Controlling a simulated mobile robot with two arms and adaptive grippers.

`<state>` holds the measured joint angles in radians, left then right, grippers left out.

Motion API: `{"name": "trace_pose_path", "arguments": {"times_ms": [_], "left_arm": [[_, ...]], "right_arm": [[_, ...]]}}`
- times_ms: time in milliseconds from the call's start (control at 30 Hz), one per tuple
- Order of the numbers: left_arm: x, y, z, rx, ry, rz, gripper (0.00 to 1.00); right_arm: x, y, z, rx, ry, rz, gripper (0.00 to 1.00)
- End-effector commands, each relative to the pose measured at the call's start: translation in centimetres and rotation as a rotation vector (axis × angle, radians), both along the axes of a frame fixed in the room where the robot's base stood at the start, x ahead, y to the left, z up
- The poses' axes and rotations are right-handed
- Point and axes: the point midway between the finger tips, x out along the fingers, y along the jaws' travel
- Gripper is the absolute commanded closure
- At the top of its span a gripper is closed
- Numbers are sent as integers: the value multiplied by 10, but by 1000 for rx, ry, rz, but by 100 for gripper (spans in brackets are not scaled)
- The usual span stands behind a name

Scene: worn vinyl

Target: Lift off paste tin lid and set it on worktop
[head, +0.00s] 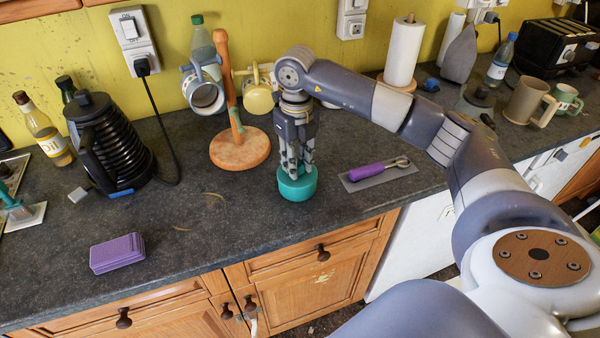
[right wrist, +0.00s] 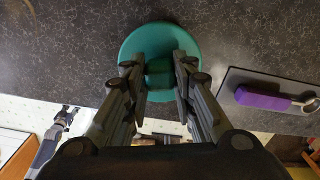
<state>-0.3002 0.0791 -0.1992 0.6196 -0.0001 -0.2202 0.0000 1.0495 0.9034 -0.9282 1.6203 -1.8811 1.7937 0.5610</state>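The paste tin (head: 298,190) is a round teal tin standing on the dark worktop near its front edge. In the right wrist view its teal lid (right wrist: 150,36) shows from above with a small knob (right wrist: 159,72) in the middle. My right gripper (head: 297,172) points straight down over the tin. In the right wrist view its fingers (right wrist: 159,66) stand on both sides of the knob, with a thin gap showing; it looks open. The lid sits on the tin. My left gripper (right wrist: 68,112) shows small at the lower left of the right wrist view.
A purple-handled tool on a grey plate (head: 380,177) lies right of the tin. A wooden mug stand (head: 240,148) stands behind left, with mugs. A purple box (head: 117,253) lies at front left.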

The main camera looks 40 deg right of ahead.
Motion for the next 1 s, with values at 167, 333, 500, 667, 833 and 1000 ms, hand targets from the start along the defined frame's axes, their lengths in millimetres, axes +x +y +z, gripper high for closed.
{"name": "trace_pose_path", "arguments": {"times_ms": [167,333,500,667,833,1000], "left_arm": [[0,0,1,0,0,0,60],[0,0,8,0,0,-1,60],[0,0,15,0,-1,-1,60],[0,0,21,0,-1,-1,60],[0,0,28,0,-1,-2,60],[1,0,35,0,-1,-2,60]], "right_arm": [[0,0,1,0,0,0,98],[0,0,10,0,0,0,98],[0,0,21,0,0,0,98],[0,0,31,1,-1,0,98],[0,0,41,0,-1,0,98],[0,0,51,0,-1,0,98]]}}
